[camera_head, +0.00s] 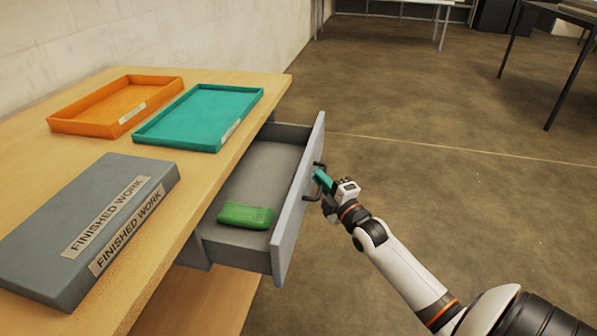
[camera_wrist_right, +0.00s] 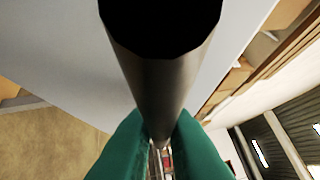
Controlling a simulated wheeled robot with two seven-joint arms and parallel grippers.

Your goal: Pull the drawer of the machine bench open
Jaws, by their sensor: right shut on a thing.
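The grey drawer (camera_head: 262,172) of the wooden bench (camera_head: 200,185) stands well out from under the bench top. Its front panel (camera_head: 298,205) carries a dark bar handle (camera_head: 309,197). My right gripper (camera_head: 322,182), with green fingertips, is shut on the handle at the outer side of the panel. In the right wrist view the green fingers (camera_wrist_right: 160,150) close around the dark handle bar (camera_wrist_right: 160,85). A green object (camera_head: 246,215) lies inside the drawer near its front end. My left gripper is not in view.
On the bench top are an orange tray (camera_head: 68,122), a teal tray (camera_head: 150,138) and a grey box (camera_head: 45,215) labelled "FINISHED WORK". The floor (camera_head: 430,190) right of the drawer is clear apart from my right arm. Tables stand at the back.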

